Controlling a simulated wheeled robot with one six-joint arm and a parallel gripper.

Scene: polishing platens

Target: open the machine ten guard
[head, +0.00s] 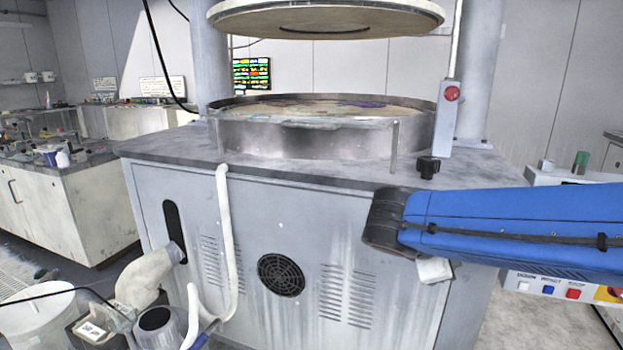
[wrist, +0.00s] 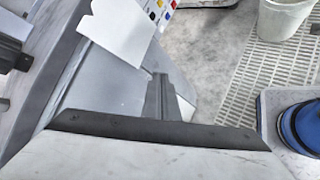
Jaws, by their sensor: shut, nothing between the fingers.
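The machine (head: 320,200) is a grey cabinet with a dark worktop. A round steel rim (head: 270,138) stands on the top around the platen (head: 320,108). A flat front panel with an upright post at its right end (head: 394,145) stands before the rim; it may be the guard. No number reading ten is legible. A raised upper disc (head: 325,18) hangs above the platen. My gripper (wrist: 160,85) is shut and empty in the wrist view, apart from the guard. In the head view my blue arm crosses the right side and my fingertips are not clearly seen.
A black knob (head: 428,167) and a grey post with a red button (head: 451,93) stand at the worktop's right. A control box with coloured buttons (head: 560,288) is lower right. A white hose (head: 225,240) runs down the front.

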